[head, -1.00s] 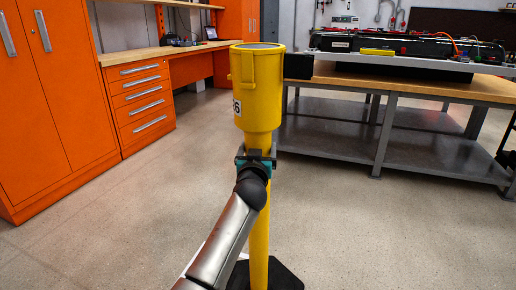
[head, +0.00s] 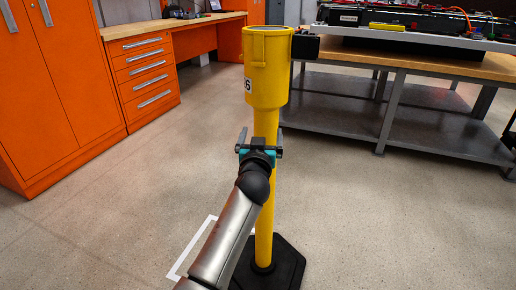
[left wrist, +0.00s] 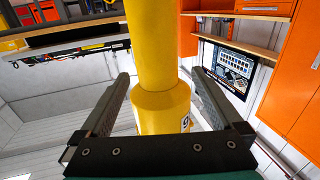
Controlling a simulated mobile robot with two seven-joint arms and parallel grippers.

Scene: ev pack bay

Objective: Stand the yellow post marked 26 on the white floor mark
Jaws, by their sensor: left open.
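The yellow post (head: 265,125) stands upright on its black base (head: 290,262) in the head view. A partly visible label ending in 6 is on the left of its wide top. The white floor mark (head: 190,248) shows as an outline to the left of the base; my left arm and the post hide much of it, so I cannot tell how the base sits in it. My left gripper (head: 259,142) is open at the narrow shaft, below the wide top. In the left wrist view its fingers (left wrist: 163,105) stand apart on either side of the post (left wrist: 152,45).
A workbench (head: 400,68) with a battery pack (head: 430,20) stands behind on the right. A black box (head: 305,46) shows beside the post's top. Orange cabinets (head: 60,80) and drawers (head: 145,75) line the left. The floor around the post is clear.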

